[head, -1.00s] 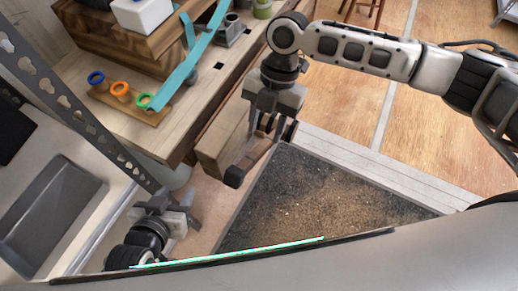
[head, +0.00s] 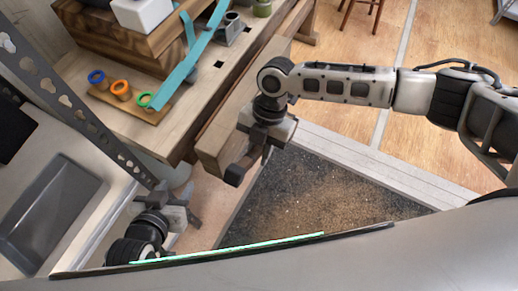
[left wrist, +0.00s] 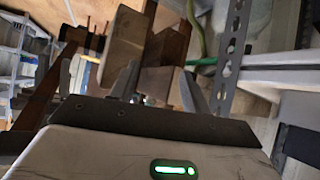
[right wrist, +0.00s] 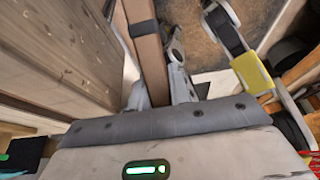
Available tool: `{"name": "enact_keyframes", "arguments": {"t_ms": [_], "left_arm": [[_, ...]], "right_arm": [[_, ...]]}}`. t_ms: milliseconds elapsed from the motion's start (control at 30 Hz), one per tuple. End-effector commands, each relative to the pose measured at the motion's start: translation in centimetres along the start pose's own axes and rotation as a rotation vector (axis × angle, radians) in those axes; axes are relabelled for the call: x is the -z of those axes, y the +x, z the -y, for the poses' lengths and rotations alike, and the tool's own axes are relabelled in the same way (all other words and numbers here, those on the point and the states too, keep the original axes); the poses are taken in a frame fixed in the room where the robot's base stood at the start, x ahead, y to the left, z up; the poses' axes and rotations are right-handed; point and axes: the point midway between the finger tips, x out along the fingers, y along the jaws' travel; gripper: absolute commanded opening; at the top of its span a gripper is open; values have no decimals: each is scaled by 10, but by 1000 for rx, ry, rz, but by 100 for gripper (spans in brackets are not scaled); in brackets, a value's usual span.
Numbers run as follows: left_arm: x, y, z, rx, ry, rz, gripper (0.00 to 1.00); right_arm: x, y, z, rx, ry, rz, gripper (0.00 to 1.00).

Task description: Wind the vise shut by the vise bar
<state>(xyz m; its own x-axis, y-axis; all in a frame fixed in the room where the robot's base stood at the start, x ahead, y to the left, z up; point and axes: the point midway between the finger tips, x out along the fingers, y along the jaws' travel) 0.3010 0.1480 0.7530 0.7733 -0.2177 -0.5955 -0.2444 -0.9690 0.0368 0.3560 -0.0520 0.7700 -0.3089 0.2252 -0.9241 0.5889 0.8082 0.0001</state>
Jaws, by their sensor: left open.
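The vise (head: 222,137) is a wooden jaw on the near side of the workbench. The vise bar (head: 234,175) is a wooden bar with a dark end, reaching down and left from my right gripper. In the right wrist view the vise bar (right wrist: 152,60), with a black band, runs between the fingers. My right gripper (head: 262,150) has its fingers drawn in on both sides of the bar and looks shut on it. The far part of the bar is hidden behind the gripper. My left gripper (head: 184,205) is open and empty, low at the left, apart from the vise.
The workbench (head: 190,95) carries a peg board (head: 128,101) with coloured rings, a teal strip (head: 188,75) and a wooden box. A perforated metal post (head: 80,115) and a grey sink (head: 50,215) stand at left. A dark speckled mat (head: 310,200) lies on the floor.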

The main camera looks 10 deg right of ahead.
Motion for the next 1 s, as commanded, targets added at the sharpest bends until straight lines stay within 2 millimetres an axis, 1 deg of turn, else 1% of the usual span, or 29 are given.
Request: {"name": "enact_keyframes", "arguments": {"t_ms": [233, 367, 667, 1000], "left_arm": [[-2, -1, 0, -1, -1, 3, 47], [-5, 0, -1, -2, -2, 5, 47], [-18, 10, -2, -10, -1, 5, 47], [-24, 25, -7, -40, -51, -52, 47]], "right_arm": [[-1, -2, 0, 1, 1, -11, 0], [-2, -7, 0, 1, 3, -48, 0], [-16, -37, 0, -2, 2, -241, 0], [-38, -72, -1, -4, -2, -482, 0]]}}
